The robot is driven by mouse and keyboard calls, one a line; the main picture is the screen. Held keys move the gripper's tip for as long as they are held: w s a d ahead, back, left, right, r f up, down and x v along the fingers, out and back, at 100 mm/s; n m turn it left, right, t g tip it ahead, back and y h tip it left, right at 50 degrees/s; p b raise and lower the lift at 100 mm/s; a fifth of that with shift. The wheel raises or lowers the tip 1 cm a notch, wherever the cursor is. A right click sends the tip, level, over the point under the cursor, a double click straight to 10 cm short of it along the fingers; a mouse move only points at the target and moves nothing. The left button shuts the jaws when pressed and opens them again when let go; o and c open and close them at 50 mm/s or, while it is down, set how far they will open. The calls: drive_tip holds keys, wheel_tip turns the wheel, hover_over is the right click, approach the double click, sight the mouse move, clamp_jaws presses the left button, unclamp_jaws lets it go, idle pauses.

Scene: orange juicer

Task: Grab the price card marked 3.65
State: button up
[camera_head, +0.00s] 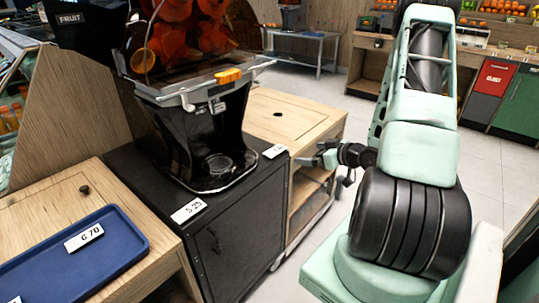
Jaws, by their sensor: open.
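Several small white price cards show. One (274,151) stands at the far right corner of the black cabinet top, its figures too small to read. Another (188,210), which seems to read 5.25, sits at the cabinet's front edge. A third (83,238) reads about 6.70 and lies on the blue tray (128,232). A fourth (13,300) is cut off at the bottom left. I cannot make out 3.65 on any card. My gripper (312,162) is open and seems empty, just right of the far corner card and apart from it.
The black orange juicer (203,125) stands on the black cabinet (235,222), left of my gripper. A wooden counter (285,115) with open shelves is behind the cabinet. Tiled floor (310,238) is free between the cabinet and my arm. Fruit displays line the back.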

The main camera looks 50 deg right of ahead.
approach(276, 151)
drive_tip(key=x, duration=0.3)
drive_tip(key=shift+p+x, duration=0.55)
drive_tip(key=shift+x, duration=2.15)
drive_tip(key=shift+d, duration=0.1)
drive_tip(key=c, duration=0.9)
